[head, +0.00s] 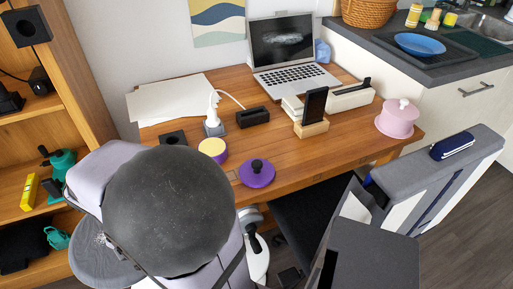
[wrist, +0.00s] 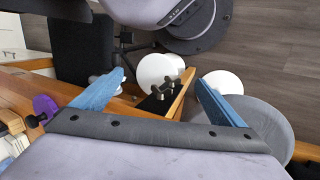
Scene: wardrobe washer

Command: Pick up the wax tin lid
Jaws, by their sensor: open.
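The wax tin lid (head: 257,174) is a purple disc with a black knob, lying near the desk's front edge in the head view. It also shows at the left edge of the wrist view (wrist: 43,106), outside the left finger. The likely wax tin (head: 213,149), purple-sided with a yellow top, stands just behind and left of the lid. My gripper (wrist: 160,78) shows two blue fingers spread wide in the wrist view, with nothing held between them. The lid is not between the fingers. In the head view I cannot make out the gripper; my arm's bulky links hide part of the scene.
The wooden desk (head: 312,172) carries a laptop (head: 290,52), a phone on a wooden stand (head: 313,112), a black block (head: 252,117), a white plug (head: 213,122) and a pink lidded pot (head: 397,117). A shelf (head: 85,85) stands left. The desk around the lid is mostly clear.

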